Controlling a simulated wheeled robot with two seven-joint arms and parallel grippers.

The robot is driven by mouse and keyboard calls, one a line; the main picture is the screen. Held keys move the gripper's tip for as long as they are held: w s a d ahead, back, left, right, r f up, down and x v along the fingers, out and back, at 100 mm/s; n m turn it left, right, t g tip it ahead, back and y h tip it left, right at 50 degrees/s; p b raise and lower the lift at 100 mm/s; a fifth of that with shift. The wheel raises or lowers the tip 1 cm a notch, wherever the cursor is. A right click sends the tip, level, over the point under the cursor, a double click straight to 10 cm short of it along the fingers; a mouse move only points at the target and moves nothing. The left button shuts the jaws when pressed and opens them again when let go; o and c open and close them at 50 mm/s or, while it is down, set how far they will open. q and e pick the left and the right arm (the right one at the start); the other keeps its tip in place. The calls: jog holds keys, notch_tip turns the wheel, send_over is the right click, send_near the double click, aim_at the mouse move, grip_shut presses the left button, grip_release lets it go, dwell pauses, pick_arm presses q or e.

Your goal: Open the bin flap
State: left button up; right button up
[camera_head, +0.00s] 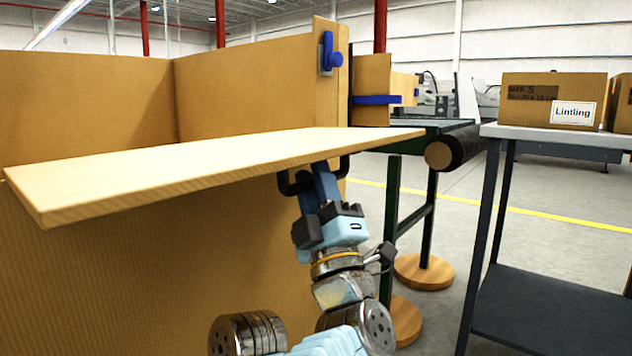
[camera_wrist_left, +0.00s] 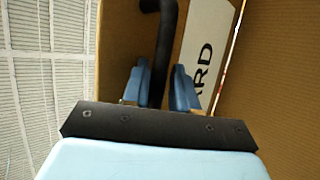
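The bin flap (camera_head: 200,165) is a light wooden board. It lies almost level, folded out in front of the cardboard-brown bin (camera_head: 245,80). A black bar handle (camera_head: 344,166) is on its underside, near the right end; it also shows in the left wrist view (camera_wrist_left: 167,40). My left gripper (camera_head: 322,172) is under the flap, its blue fingers on either side of the handle bar and closed against it. A white label (camera_wrist_left: 207,50) ending in "RD" is beside the handle. My right gripper is in neither view.
A blue latch (camera_head: 331,56) is on the bin's right post. A conveyor with a black roller (camera_head: 458,146) stands behind on the right. A grey table (camera_head: 560,135) with a "Lintling" box (camera_head: 553,100) is at far right. Bare floor lies between.

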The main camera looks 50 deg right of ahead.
pick_arm(q)
jog(key=shift+s+f, duration=0.15)
jog(key=v, duration=1.3)
jog(key=shift+f+b, duration=0.2)
jog(key=shift+b, duration=0.15)
jog(key=shift+s+a, duration=0.1)
jog(key=shift+a, duration=0.05)
